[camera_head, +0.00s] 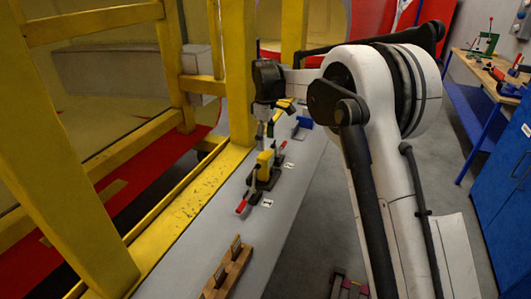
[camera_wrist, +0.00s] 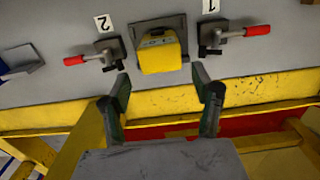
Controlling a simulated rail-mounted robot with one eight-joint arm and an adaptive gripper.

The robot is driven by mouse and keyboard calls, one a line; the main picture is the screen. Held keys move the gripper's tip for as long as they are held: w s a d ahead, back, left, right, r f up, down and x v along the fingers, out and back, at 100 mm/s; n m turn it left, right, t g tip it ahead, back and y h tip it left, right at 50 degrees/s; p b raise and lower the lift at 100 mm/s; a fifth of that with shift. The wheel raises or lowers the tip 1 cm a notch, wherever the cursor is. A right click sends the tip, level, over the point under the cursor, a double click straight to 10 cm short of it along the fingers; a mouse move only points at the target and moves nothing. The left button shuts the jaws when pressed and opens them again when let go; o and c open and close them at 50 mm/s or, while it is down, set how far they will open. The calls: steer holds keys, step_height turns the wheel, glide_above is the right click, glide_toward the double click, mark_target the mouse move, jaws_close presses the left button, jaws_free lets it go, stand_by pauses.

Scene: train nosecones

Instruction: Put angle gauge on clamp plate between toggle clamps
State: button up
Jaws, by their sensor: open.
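The yellow angle gauge (camera_wrist: 162,54) sits on the dark clamp plate (camera_wrist: 140,27) in the wrist view, between two red-handled toggle clamps. Clamp 1 (camera_wrist: 232,34) is on the right and clamp 2 (camera_wrist: 92,54) on the left. The gauge (camera_head: 265,160) also shows in the head view, below my gripper (camera_head: 265,134). My gripper (camera_wrist: 162,82) is open and empty in the wrist view, its two fingers apart. The gauge lies beyond the fingertips, and they appear clear of it. The head view does not show the fingertips clearly.
The grey table (camera_head: 205,238) runs beside a yellow frame (camera_head: 236,60). A wooden rack (camera_head: 228,270) stands at its near end and a blue block (camera_head: 303,123) farther along. A workbench (camera_head: 500,80) and blue cabinet (camera_head: 500,165) stand at right. The table between clamps and rack is clear.

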steer(key=shift+r, duration=1.6)
steer(key=s+d+r+m+t, duration=0.25)
steer(key=s+d+r, duration=0.4)
steer(key=s, duration=0.35)
steer(key=s+d+r+m+t, duration=0.1)
steer(key=s+d+r+m, duration=0.3)
steer(key=s+d+r, duration=0.35)
steer(key=s+d+f+m+t, duration=0.1)
steer(key=s+d+f+m, duration=0.1)
steer(key=s, duration=0.7)
steer(key=s+d+f+m+t, duration=0.1)
steer(key=s+d+f+m, duration=0.2)
steer(key=s, duration=0.6)
steer(key=s+d+f+m+t, duration=0.1)
steer(key=s+d+f, duration=0.3)
steer(key=s, duration=0.4)
steer(key=shift+s+d+f+m+t, duration=0.2)
steer(key=shift+s+m+t, duration=0.2)
steer(key=shift+m, duration=0.25)
